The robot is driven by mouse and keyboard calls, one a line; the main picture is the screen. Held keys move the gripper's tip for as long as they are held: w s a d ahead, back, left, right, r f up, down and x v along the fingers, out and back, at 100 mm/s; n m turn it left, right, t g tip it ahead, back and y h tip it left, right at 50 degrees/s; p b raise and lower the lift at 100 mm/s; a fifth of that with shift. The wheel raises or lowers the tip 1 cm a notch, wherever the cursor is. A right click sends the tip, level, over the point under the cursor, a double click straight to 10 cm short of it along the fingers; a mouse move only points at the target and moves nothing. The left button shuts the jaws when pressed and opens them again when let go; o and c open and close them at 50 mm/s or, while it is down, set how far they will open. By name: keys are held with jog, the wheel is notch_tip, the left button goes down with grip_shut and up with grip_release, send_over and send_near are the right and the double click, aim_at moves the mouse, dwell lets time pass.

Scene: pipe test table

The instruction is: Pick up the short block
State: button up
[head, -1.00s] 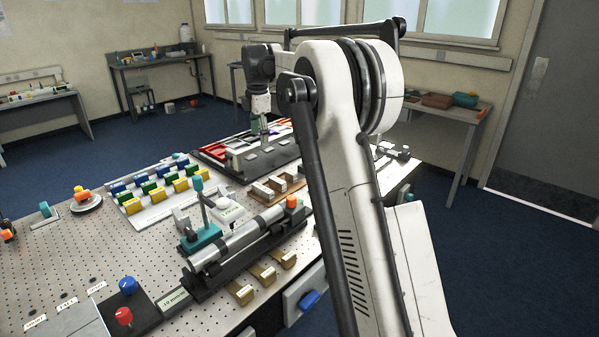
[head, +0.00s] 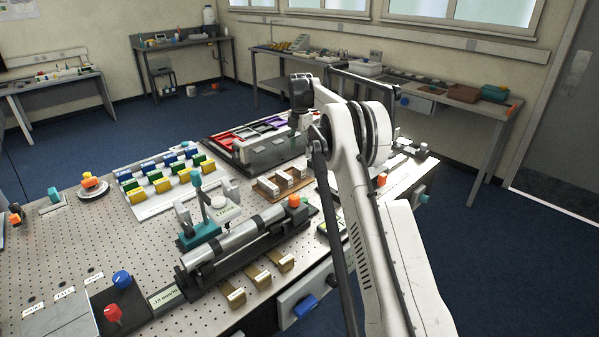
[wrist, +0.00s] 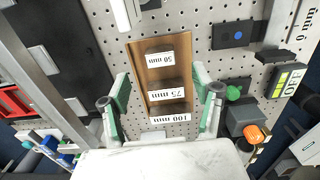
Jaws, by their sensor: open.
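A wooden tray (wrist: 135,62) in the wrist view holds three blocks with white labels. The short block, marked 50 mm (wrist: 160,59), lies at the top end of the tray. The 75 mm block (wrist: 164,89) is in the middle and the 100 mm block (wrist: 170,113) is nearest my wrist. My gripper (wrist: 160,77) is open and empty, its green-grey fingers spread to either side of the tray. The same tray with its blocks (head: 282,179) shows in the head view, where my arm hides most of the gripper; block sizes are not readable there.
A dark rack with red and purple trays (head: 262,132) stands behind the wooden tray. A long pipe fixture (head: 236,243) lies in front of it. In the wrist view, an orange knob (wrist: 254,133) and a green knob (wrist: 233,92) sit to the right.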

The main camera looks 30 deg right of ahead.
aim_at(299, 167)
notch_tip(299, 167, down, 4)
jog(key=shift+r, duration=0.15)
jog(key=shift+a+f+p, duration=0.2)
jog(key=shift+f+p, duration=0.15)
jog(key=shift+f, duration=0.95)
jog(key=shift+a+f+p, duration=0.15)
jog(key=shift+f+p, duration=0.2)
jog(key=shift+f, duration=0.9)
jog(key=shift+s, duration=0.1)
jog(key=shift+c, duration=0.4)
jog(key=c, duration=1.3)
